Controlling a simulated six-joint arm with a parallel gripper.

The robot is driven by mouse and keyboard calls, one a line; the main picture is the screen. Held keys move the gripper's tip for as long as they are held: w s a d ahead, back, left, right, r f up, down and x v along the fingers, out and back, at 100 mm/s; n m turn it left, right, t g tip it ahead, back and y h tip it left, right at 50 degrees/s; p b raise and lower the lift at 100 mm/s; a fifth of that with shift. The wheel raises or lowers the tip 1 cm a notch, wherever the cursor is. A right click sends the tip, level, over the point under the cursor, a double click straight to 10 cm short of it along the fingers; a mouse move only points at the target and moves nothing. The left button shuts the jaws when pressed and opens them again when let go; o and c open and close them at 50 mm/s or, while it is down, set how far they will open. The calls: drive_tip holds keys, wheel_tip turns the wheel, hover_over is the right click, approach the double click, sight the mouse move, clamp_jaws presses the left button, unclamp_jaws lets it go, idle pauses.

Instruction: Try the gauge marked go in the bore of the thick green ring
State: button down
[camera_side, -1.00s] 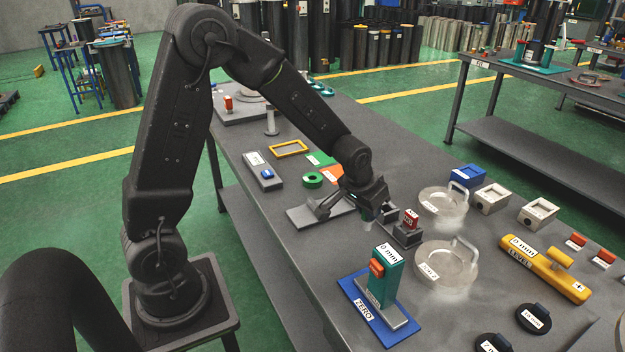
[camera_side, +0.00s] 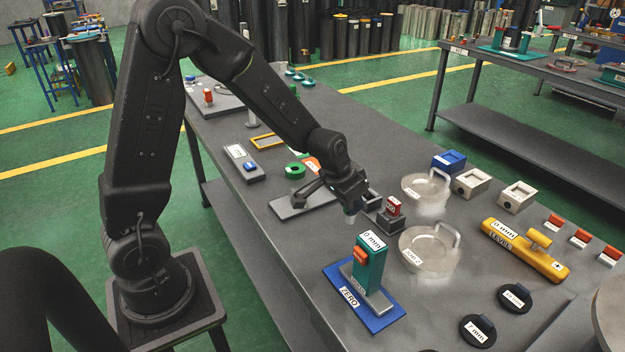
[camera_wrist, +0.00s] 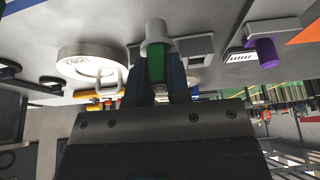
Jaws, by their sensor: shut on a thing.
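The thick green ring (camera_side: 295,170) lies flat on the bench in the side view, left of and beyond my gripper. My gripper (camera_side: 350,199) points down, just left of a dark stand (camera_side: 392,224). In the wrist view my gripper (camera_wrist: 160,88) is shut on the green handle of a gauge (camera_wrist: 157,66). Its grey cylindrical end (camera_wrist: 155,32) sticks out past the fingers, and in the side view (camera_side: 350,217) it points down above the bench. No marking on the held gauge is readable. A red-labelled gauge (camera_side: 393,206) stands in the dark stand.
A teal block on a blue ZERO base (camera_side: 335,293) stands in front. Clear handled discs (camera_side: 428,250) and a yellow level (camera_side: 525,250) lie to the right. An orange piece (camera_side: 312,165) is beside the ring.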

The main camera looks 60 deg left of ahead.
wheel_tip(320, 180, up, 10)
drive_tip(key=n+g+y, duration=0.1)
drive_tip(key=n+y, duration=0.1)
drive_tip(key=n, duration=0.5)
hover_over(298, 165)
drive_tip(key=s+d, duration=0.1)
drive_tip(key=shift+s+f, duration=0.2)
drive_tip(key=shift+f, duration=4.7)
drive_tip(key=shift+f, duration=1.6)
drive_tip(key=shift+r, duration=0.2)
